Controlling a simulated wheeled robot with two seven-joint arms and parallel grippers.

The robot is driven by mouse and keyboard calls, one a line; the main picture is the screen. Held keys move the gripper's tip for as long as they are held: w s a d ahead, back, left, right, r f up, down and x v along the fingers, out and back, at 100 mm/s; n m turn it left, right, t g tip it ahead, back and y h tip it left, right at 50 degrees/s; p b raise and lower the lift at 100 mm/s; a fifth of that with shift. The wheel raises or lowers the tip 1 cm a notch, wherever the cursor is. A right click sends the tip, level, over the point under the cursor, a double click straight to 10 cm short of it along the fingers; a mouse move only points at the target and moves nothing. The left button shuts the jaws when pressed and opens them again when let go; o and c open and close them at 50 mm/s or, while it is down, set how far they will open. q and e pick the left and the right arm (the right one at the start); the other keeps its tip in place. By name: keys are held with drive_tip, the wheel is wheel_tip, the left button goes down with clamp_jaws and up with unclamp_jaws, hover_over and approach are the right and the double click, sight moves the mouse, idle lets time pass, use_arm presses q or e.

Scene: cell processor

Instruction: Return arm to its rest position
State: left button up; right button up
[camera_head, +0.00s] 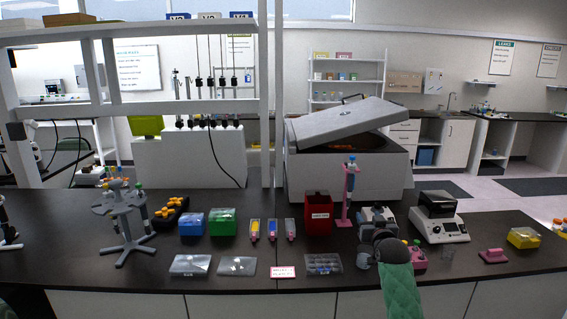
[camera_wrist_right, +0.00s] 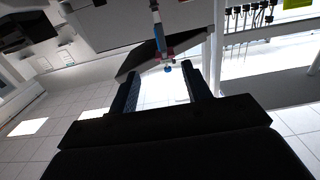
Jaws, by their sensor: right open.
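My right arm, in a green sleeve, reaches over the front of the black bench in the head view. Its gripper (camera_head: 376,217) is above the bench, in front of the pink pipette stand (camera_head: 348,195). In the right wrist view the two dark fingers of the gripper (camera_wrist_right: 160,82) are spread apart, with nothing seen held between them. A pipette with a blue end (camera_wrist_right: 168,68) shows beyond the fingertips there. My left gripper is not in view.
A grey pipette carousel (camera_head: 122,215) stands at the left.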

drive_tip(key=s+a+f+n+g, duration=0.15)
drive_tip(key=s+f+g, duration=0.25)
drive_tip(key=s+f, duration=0.85)
drive_tip(key=s+a+f+m+g, duration=0.1)
drive_tip(key=s+a+f+g, duration=0.2)
drive_tip(key=s+f, duration=0.9)
drive_tip(key=s+a+f+n+g, duration=0.1)
drive_tip(key=s+f+g, duration=0.25)
drive_tip(key=s, duration=1.25)
drive_tip(key=s+a+f+g, duration=0.15)
drive_tip(key=s+g, duration=0.25)
drive_tip(key=s, duration=1.3)
drive_tip(key=s+f+x, duration=0.1)
drive_tip(key=s+x, duration=0.2)
drive_tip(key=x, duration=1.1)
drive_tip(key=s+f+x, duration=0.1)
drive_tip(key=s+x, duration=0.1)
drive_tip(key=x, duration=1.1)
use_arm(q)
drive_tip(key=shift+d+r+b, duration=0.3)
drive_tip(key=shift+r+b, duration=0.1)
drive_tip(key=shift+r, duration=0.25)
use_arm(e)
drive_tip(key=s+f, duration=0.4)
drive_tip(key=f, duration=0.7)
drive_tip(key=s+f+g, duration=0.1)
drive_tip(key=s+f, duration=0.3)
drive_tip(key=f, duration=0.7)
